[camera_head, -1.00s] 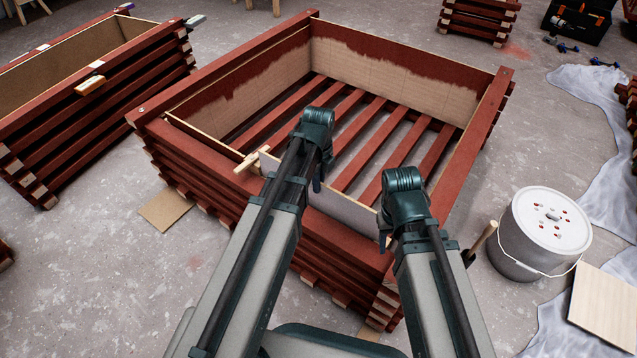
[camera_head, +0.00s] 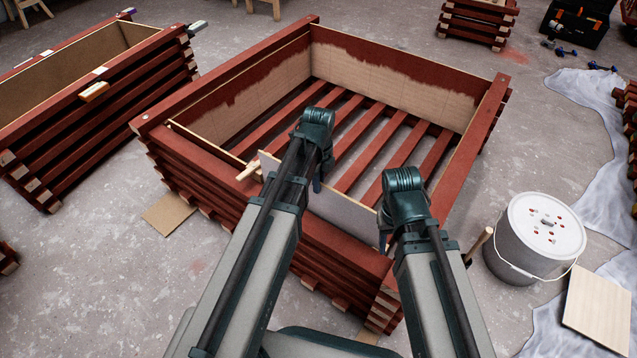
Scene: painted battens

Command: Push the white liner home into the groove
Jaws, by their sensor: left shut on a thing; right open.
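The white liner (camera_head: 346,213) is a thin pale panel standing along the inner near side of the dark red batten crate (camera_head: 215,177). My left gripper (camera_head: 317,186) points down at the liner's top edge, shut on the liner. My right gripper (camera_head: 384,240) is open at the liner's right end, by the near right part of the crate. My arms hide much of the liner and of the near wall. The groove and the liner's lower edge are hidden.
Tan liners with red paint line the crate's far wall (camera_head: 400,85) and left wall (camera_head: 235,100). A second crate (camera_head: 110,90) stands at left. A lidded bucket (camera_head: 520,262) and a pale board (camera_head: 598,310) lie right. The floor at lower left is mostly clear.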

